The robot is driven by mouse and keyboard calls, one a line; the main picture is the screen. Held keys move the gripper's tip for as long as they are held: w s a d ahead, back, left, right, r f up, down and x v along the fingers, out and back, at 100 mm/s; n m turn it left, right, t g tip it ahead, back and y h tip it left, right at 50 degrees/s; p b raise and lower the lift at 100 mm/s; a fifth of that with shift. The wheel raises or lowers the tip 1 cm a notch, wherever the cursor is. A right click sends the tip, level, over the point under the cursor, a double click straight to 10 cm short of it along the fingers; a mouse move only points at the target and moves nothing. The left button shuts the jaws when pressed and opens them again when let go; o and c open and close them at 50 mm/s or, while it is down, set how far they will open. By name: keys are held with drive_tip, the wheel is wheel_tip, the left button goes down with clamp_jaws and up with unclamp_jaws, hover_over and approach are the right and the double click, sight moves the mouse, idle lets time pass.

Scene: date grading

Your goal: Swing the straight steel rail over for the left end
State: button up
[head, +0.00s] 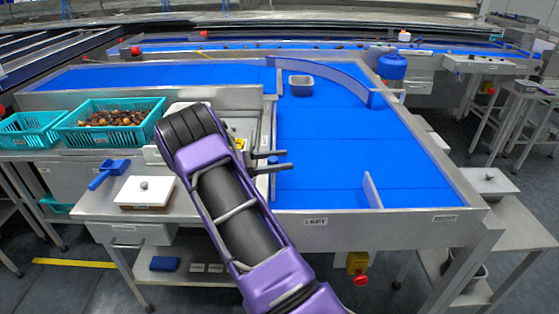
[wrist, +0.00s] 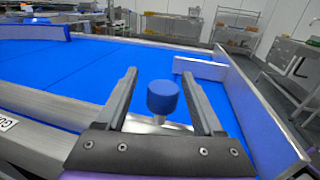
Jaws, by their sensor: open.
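A short straight steel rail (head: 372,190) stands on the blue belt (head: 330,150) at the front edge, between two labelled ends, and angles away to the back left. In the wrist view the rail (wrist: 200,68) is beyond my fingers, joined to or touching a long wall. My gripper (head: 283,160) is at the belt's left edge, pointing right, apart from this rail. In the wrist view a blue round knob (wrist: 162,97) on a metal base shows between the open fingers, with gaps on both sides. I cannot tell what the knob is fixed to.
A curved rail (head: 330,72) and a grey bin (head: 301,86) are at the belt's back. Teal crates (head: 108,120), one with dates, stand at left. A lidded white box (head: 145,192) and blue scoop (head: 108,174) lie nearby. The belt's middle is clear.

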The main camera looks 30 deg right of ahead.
drive_tip(key=v, duration=1.7)
drive_tip(key=shift+a+b, duration=0.2)
drive_tip(key=shift+b, duration=0.15)
drive_tip(key=shift+r, duration=0.1)
